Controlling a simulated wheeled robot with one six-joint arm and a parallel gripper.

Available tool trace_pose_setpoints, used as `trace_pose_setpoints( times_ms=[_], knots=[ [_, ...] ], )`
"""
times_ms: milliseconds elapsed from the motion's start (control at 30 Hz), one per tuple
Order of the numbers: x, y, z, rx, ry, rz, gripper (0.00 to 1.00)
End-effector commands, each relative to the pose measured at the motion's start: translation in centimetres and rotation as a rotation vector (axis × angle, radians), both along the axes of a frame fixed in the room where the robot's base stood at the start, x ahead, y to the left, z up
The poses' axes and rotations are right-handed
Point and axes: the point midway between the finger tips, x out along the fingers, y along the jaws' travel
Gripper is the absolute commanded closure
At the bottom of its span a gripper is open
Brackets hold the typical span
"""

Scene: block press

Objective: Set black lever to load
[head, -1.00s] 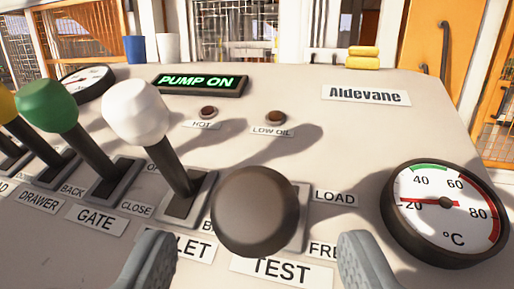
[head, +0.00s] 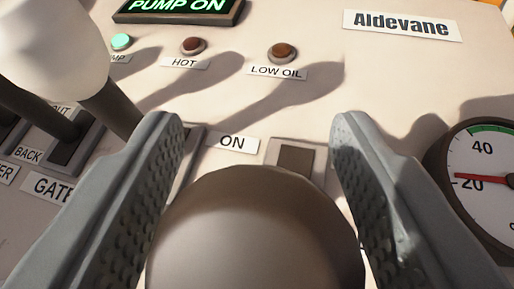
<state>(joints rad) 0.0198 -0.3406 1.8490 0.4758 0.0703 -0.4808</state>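The black lever's round knob (head: 255,235) looks dark grey-brown and fills the bottom middle of the view, seen from above. It hides its own shaft and most of its slot plate (head: 297,155), whose far end shows bare beyond the knob. My gripper (head: 252,130) is open. Its two grey fingers stand to the left and right of the knob, with the tips reaching past it. I cannot tell whether either finger touches the knob. The LOAD label is hidden now.
A white-knobbed lever (head: 60,45) stands close to the left of my left finger. A temperature gauge (head: 485,180) is at the right. Lamps labelled HOT (head: 193,46) and LOW OIL (head: 283,52), a PUMP ON display (head: 180,8) and an Aldevane plate (head: 402,25) lie beyond.

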Motion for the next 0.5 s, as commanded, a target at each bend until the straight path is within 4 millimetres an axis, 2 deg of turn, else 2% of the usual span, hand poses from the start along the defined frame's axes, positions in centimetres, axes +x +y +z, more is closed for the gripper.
trace_pose_setpoints(
  times_ms=[33, 233, 500],
  knots=[
    [0.0, 0.0, 0.0, 0.0, 0.0, 0.0, 0.59],
    [-0.01, 0.0, 0.0, 0.0, 0.0, 0.0, 0.98],
    [0.14, 0.05, 0.15, 0.004, 0.01, 0.004, 1.0]
  ],
)
